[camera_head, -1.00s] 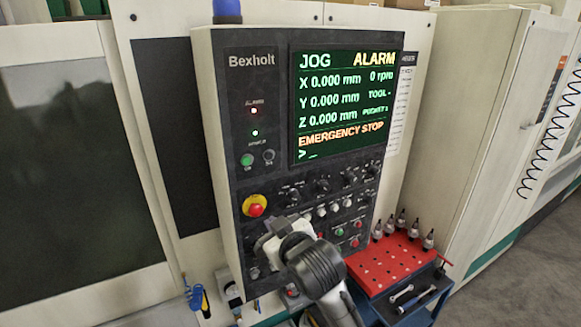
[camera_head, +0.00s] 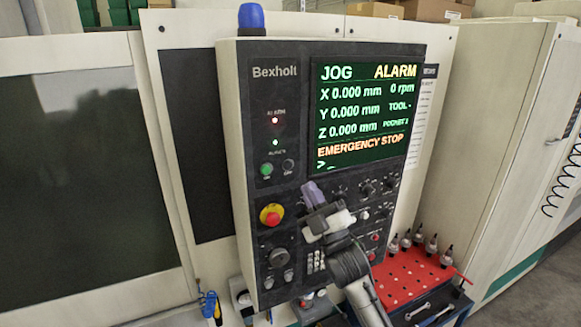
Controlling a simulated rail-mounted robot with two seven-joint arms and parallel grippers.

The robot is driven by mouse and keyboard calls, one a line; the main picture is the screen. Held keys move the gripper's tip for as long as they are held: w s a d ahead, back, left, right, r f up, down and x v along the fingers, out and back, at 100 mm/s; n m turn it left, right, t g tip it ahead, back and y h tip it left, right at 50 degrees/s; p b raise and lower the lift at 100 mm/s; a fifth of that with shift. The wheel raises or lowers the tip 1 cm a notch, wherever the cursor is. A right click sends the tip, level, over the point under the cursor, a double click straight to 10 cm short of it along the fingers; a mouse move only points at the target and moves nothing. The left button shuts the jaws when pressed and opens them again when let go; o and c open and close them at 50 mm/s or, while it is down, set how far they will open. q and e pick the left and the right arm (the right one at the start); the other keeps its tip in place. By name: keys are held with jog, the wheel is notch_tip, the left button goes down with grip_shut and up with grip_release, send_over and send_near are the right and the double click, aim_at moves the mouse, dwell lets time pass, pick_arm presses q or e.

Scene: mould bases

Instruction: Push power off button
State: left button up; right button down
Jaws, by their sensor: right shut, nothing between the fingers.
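The control panel (camera_head: 290,220) stands upright in the middle of the head view, with a lit screen (camera_head: 368,108) reading JOG, ALARM and EMERGENCY STOP. The power buttons sit on its upper left: a green on button (camera_head: 266,169) and a dark off button (camera_head: 288,166) to its right. The green power lamp (camera_head: 275,142) and red alarm lamp (camera_head: 275,120) are lit above them. My right gripper (camera_head: 313,192) is shut and empty in front of the panel. Its tip shows below and right of the off button, apart from it in the picture. My left gripper is not in view.
A red emergency stop knob (camera_head: 270,215) on a yellow base sits left of my right gripper. A dark round dial (camera_head: 279,258) is below it. A red tray (camera_head: 408,272) with several tool holders stands at lower right. The panel's front around the off button is unobstructed.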

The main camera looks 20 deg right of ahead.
aim_at(288, 165)
jog(key=shift+r+n, duration=0.1)
jog(key=shift+n, duration=0.3)
jog(key=shift+w+a+b, duration=0.15)
jog(key=shift+w+b, duration=0.4)
jog(key=shift+w, duration=0.9)
jog(key=shift+w+a+b, duration=0.2)
jog(key=shift+w+b, duration=0.3)
jog(key=shift+w, duration=0.9)
jog(key=shift+w+a+b, duration=0.15)
jog(key=shift+w+b, duration=0.4)
jog(key=shift+w, duration=0.9)
jog(key=shift+w, duration=0.15)
